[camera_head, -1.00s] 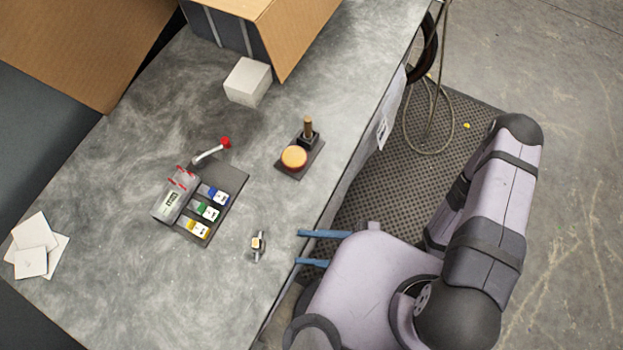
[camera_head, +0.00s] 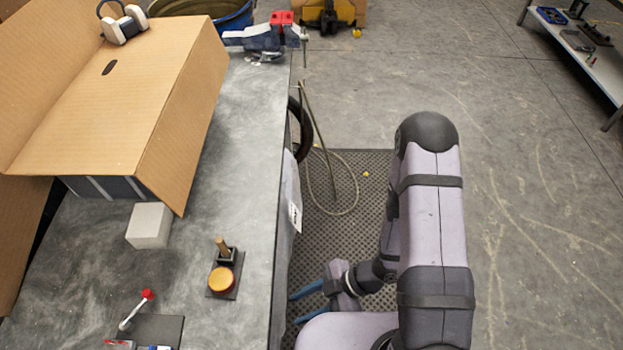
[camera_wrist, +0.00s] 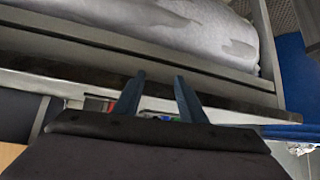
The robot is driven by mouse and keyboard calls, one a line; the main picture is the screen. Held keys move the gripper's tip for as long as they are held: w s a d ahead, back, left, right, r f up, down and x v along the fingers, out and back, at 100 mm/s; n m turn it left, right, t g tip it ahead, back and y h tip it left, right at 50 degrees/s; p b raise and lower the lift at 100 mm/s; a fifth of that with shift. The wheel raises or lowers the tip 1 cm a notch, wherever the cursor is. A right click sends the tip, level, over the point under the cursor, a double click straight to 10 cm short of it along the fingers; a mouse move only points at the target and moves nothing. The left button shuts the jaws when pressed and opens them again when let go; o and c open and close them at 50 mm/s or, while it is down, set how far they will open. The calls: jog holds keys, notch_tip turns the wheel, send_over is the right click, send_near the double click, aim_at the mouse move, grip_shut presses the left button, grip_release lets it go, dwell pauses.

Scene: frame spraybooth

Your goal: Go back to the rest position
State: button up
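My gripper (camera_head: 301,303) is in the head view at the lower middle, just off the right edge of the grey worktop (camera_head: 240,170). Its two blue fingers are spread apart with nothing between them. The wrist view also shows my gripper (camera_wrist: 158,96) with its fingers apart and empty, in front of what looks like the edge of a bench or shelf. My arm reaches back to the right over the floor.
An orange button (camera_head: 222,280), a white block (camera_head: 149,225) and a red-knobbed lever (camera_head: 135,309) stand on the worktop. A cardboard box (camera_head: 110,110) is behind them. A hose (camera_head: 335,190) hangs off the edge above a dark mat (camera_head: 370,185).

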jog(key=w+d+r+m+t+h+p, duration=0.1)
jog(key=w+d+r+m+t+h, duration=0.15)
jog(key=w+d, duration=0.3)
jog(key=w+d+r+m+t+h, duration=0.1)
jog(key=w+d+m+h, duration=0.15)
jog(key=w+d, duration=0.3)
jog(key=w+d+r+m+h+p, duration=0.1)
jog(key=w+d+r+m+h, duration=0.2)
jog(key=d+r+m+h, duration=0.35)
jog(key=s+r+m+g+y+p, duration=0.2)
jog(key=s+r+m, duration=0.7)
jog(key=r, duration=0.5)
jog(key=f+b, duration=0.1)
jog(key=f, duration=0.1)
jog(key=f+b, duration=0.1)
jog(key=b, duration=0.1)
jog(key=f+b, duration=0.2)
jog(key=shift+a+f, duration=0.3)
